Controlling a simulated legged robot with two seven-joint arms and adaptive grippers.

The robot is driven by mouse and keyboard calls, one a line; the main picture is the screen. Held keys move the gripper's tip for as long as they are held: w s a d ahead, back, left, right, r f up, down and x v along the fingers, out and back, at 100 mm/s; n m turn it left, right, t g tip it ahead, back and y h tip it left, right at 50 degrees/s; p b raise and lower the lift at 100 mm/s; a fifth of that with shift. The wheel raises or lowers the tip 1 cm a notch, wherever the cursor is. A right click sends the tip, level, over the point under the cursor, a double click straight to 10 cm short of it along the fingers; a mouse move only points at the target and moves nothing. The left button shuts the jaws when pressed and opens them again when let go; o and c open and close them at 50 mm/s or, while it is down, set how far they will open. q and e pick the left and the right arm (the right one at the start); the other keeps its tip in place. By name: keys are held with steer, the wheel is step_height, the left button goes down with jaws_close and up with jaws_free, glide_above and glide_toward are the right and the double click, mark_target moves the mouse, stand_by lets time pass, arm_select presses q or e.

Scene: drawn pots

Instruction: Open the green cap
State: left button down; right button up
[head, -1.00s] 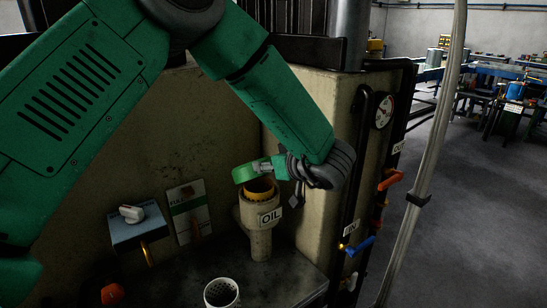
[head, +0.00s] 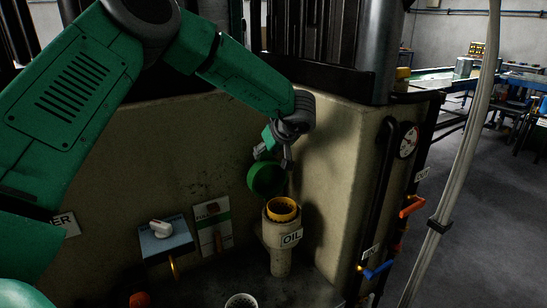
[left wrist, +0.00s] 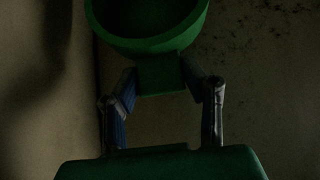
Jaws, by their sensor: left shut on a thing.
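The green cap (head: 266,178) is off the oil filler neck (head: 282,232), up and a little left of its mouth, tilted so its hollow underside shows. The neck has a yellow ring at its open top and an "OIL" label. My left gripper (head: 274,157) is shut on the green cap. In the left wrist view, the cap (left wrist: 146,22) shows at the top, and the two fingers of my left gripper (left wrist: 160,88) close on its square tab. My right gripper does not show.
A blue box with a white knob (head: 160,230) and a small sign (head: 212,228) are on the wall left of the neck. A white perforated cup (head: 241,301) stands in front. Pipes with a blue handle (head: 378,270), an orange handle (head: 411,207) and a gauge (head: 407,142) are at right.

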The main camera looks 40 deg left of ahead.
arm_select(q)
steer(key=shift+w+a+r, duration=0.15)
steer(key=shift+w+a, duration=0.3)
steer(key=shift+a, duration=0.35)
steer(key=shift+w+a, duration=0.1)
steer(key=shift+a, duration=0.05)
steer(key=c, duration=1)
jaws_free()
steer(key=shift+o, duration=0.2)
steer(key=shift+f, duration=0.2)
steer(key=shift+d+r, duration=0.25)
steer(key=shift+d, duration=0.05)
steer(key=v, duration=1.1)
